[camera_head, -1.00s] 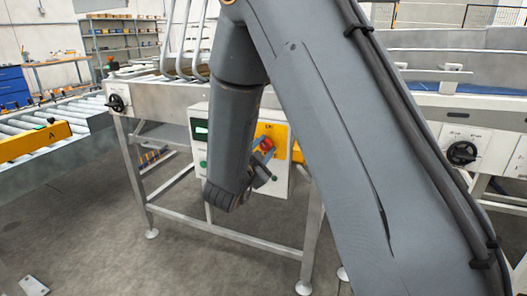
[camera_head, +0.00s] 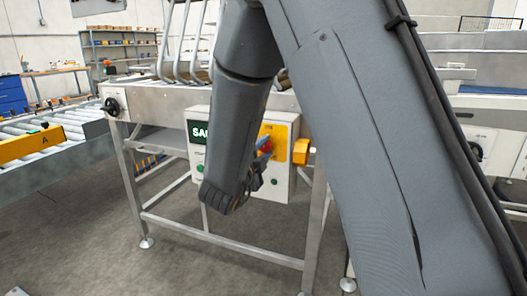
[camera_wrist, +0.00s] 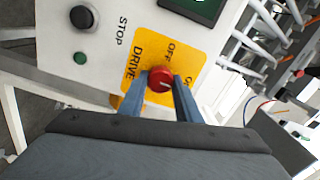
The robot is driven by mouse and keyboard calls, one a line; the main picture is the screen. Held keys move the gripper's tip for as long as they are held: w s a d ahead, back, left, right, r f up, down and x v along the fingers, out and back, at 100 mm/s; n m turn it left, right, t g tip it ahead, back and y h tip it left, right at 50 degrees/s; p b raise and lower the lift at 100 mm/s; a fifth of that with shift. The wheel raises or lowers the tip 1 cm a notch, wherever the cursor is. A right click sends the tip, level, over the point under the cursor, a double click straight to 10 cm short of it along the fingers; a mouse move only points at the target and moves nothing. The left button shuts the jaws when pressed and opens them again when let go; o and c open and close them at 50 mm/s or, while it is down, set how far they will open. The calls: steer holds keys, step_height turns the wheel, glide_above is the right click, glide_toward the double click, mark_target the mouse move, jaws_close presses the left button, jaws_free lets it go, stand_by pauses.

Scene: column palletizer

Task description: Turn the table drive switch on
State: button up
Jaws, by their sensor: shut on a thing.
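The drive switch is a red round knob (camera_wrist: 160,79) on a yellow plate (camera_wrist: 178,45) marked DRIVE and OFF, with another label partly hidden by a finger. My gripper (camera_wrist: 160,92) has its two blue-grey fingers on either side of the knob, shut on it. A white mark shows on the knob's face. In the head view the red knob (camera_head: 266,145) shows just right of my arm's lower end, with the gripper (camera_head: 262,158) partly hidden at it.
The white control box (camera_head: 279,183) hangs on a metal conveyor frame (camera_head: 222,232). A roller conveyor (camera_head: 50,150) is at left. Floor in front is open.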

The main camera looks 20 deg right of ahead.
stand_by(0.3)
steer(key=o, duration=1.1)
steer(key=shift+c, duration=0.2)
steer(key=v, duration=0.7)
steer(key=shift+s+a, duration=0.25)
